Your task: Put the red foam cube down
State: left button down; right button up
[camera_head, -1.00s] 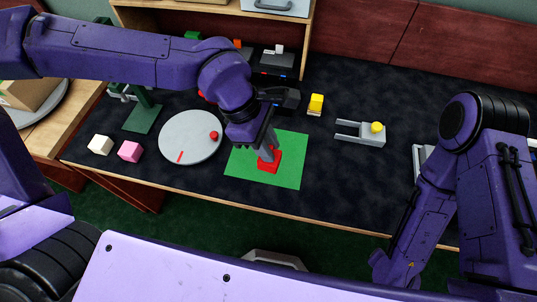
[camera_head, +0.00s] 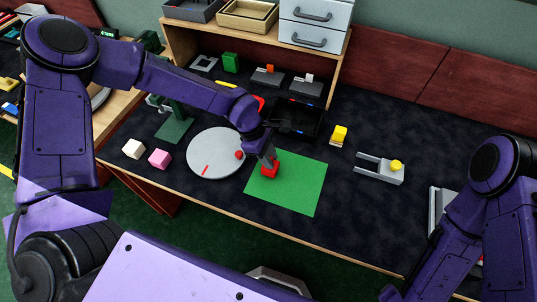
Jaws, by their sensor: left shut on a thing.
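The red foam cube (camera_head: 270,171) is at the left part of the green mat (camera_head: 300,186), near the mat's left edge in the picture. My left gripper (camera_head: 269,161) is shut on the cube from above, and its fingers hide part of it. I cannot tell whether the cube touches the mat or hangs just above it. My right arm is at the right edge, and its gripper is out of view.
A grey turntable (camera_head: 215,155) with a red knob stands just left of the mat. A yellow block (camera_head: 339,135) and a grey forked fixture (camera_head: 382,169) are to the right. White (camera_head: 133,148) and pink (camera_head: 159,158) cubes lie at left. Most of the mat is bare.

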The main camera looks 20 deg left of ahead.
pick_arm(q)
jog(key=shift+f, duration=0.35)
pick_arm(e)
jog(key=shift+r, duration=0.2)
pick_arm(q)
jog(key=shift+f, duration=0.1)
jog(key=shift+f, duration=0.15)
jog(key=c, duration=1)
grip_release()
jog(key=shift+o, duration=0.2)
pick_arm(e)
jog(key=shift+f, duration=0.1)
